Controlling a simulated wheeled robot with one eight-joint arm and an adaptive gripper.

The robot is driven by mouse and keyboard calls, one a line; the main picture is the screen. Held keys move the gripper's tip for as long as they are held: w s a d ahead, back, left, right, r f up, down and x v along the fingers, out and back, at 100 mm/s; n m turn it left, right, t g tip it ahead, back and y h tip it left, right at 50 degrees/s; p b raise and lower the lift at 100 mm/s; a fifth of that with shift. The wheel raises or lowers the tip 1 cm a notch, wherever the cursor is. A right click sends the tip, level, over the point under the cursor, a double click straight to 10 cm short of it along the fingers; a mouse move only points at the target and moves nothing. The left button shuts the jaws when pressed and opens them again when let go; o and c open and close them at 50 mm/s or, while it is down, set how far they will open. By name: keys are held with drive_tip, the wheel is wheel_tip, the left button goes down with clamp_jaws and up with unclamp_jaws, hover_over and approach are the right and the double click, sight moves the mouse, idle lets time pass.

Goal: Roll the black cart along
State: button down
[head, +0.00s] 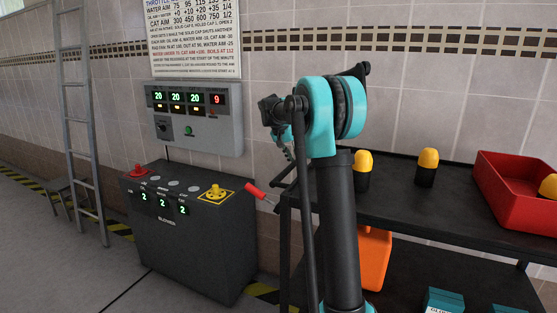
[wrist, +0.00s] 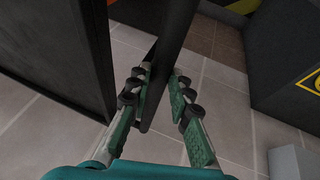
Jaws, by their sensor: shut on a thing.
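The black cart (head: 400,194) stands at the right in the head view, with a flat top shelf and a lower shelf. The bar runs between the two green-padded fingers. In the head view my arm stands in front of the cart's left part, and where the fingers grip is not clear there.
On the cart stand yellow-capped black objects (head: 427,168) and a red bin (head: 502,193); an orange container (head: 373,258) is below. A black control box (head: 190,240) stands left of the cart by the tiled wall. A ladder (head: 82,120) leans farther left. Floor at the front left is clear.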

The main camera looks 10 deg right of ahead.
sight(374, 173)
drive_tip(key=s+d, duration=0.6)
drive_tip(key=d, duration=0.2)
drive_tip(key=s+d, duration=0.6)
drive_tip(key=d, duration=0.2)
drive_tip(key=s+d, duration=0.6)
drive_tip(key=d, duration=0.3)
drive_tip(key=shift+s+d, duration=0.1)
drive_tip(key=shift+s, duration=0.1)
drive_tip(key=c, duration=1.4)
unclamp_jaws()
drive_tip(key=shift+o, duration=0.2)
drive_tip(key=shift+r, duration=0.1)
drive_tip(key=v, duration=1.1)
drive_tip(key=shift+r, duration=0.35)
drive_tip(key=shift+s, duration=0.1)
